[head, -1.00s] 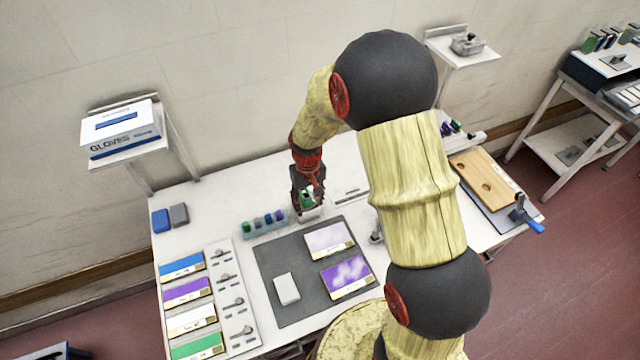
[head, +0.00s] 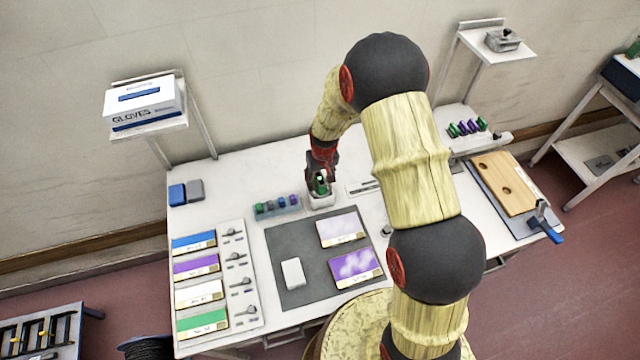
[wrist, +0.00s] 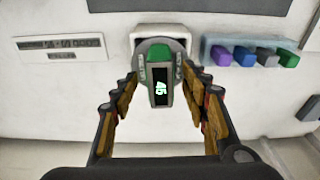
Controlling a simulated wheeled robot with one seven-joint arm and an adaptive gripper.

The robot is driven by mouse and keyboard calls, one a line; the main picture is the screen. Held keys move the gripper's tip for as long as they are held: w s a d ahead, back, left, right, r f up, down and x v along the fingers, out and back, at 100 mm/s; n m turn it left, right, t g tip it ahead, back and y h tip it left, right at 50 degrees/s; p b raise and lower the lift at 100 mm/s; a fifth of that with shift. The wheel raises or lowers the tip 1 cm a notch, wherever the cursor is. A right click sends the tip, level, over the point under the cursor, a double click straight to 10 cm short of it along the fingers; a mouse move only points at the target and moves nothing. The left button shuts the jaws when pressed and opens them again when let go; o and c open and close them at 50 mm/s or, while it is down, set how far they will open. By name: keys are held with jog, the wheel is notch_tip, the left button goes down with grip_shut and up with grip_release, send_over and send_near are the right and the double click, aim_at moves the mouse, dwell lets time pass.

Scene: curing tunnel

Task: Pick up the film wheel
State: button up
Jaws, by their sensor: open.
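The film wheel appears to be the grey round piece with green parts and a dark strip reading 45 (wrist: 160,86). In the wrist view it sits at a small white holder (wrist: 178,32), between and just beyond my fingertips. My gripper (wrist: 161,80) is open, with one finger on either side of it and a visible gap to each. In the head view my gripper (head: 321,172) points down over the white holder (head: 320,201), and a bit of green (head: 321,186) shows between the fingers. Most of the wheel is hidden there.
A rack of small coloured pieces (wrist: 250,52) stands close beside the holder. A dark mat (head: 285,245) with two panels and a white block lies in front of it. Coloured panels (head: 200,268) lie at the left, a wooden board (head: 503,182) at the right. The wall is behind.

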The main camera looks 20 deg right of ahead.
jog(key=shift+c, duration=1.3)
grip_shut()
